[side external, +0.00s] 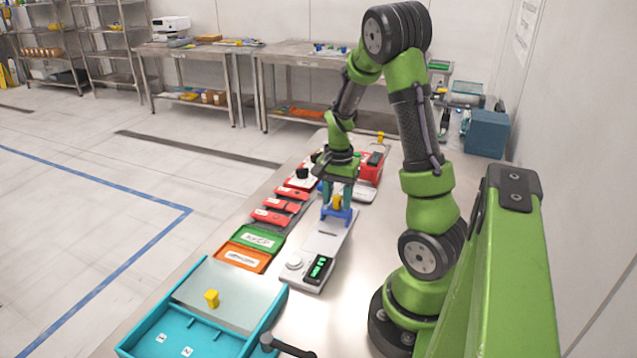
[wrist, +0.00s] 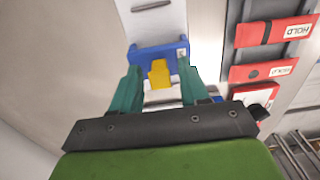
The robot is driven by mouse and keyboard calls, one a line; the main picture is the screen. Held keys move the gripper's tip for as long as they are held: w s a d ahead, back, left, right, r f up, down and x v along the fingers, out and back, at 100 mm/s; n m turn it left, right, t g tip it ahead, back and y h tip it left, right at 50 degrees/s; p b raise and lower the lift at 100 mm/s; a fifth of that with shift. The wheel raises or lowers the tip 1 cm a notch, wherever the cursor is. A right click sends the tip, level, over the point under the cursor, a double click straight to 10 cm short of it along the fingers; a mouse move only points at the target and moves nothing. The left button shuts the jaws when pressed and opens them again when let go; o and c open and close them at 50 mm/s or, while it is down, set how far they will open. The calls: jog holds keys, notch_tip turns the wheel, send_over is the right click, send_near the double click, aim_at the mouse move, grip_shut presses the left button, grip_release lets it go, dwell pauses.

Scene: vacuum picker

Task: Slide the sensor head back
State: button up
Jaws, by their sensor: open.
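The sensor head appears to be the blue carriage (side external: 338,214) with an upright yellow grip (side external: 337,202), standing across a long pale instrument (side external: 324,240). The instrument's near end has a round knob and a dark panel with green lit marks. My gripper (side external: 337,197) points down over the carriage with its teal fingers apart. In the wrist view the blue carriage (wrist: 152,52) and yellow grip (wrist: 159,73) show between the open fingers (wrist: 160,82). I see a gap on both sides of the grip; whether a finger touches the carriage is hard to tell.
Red HOLD-labelled pieces (side external: 271,217) lie left of the instrument. Green (side external: 257,238) and orange (side external: 243,256) labelled trays lie nearer. A red-topped device (side external: 371,168) stands behind my gripper.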

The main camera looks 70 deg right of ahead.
grip_shut()
jog(key=a, duration=1.1)
jog(key=shift+a, duration=0.1)
grip_release()
jog(key=shift+r, duration=0.15)
notch_tip(320, 180, up, 17)
jog(key=shift+f, duration=0.2)
dwell(0.3)
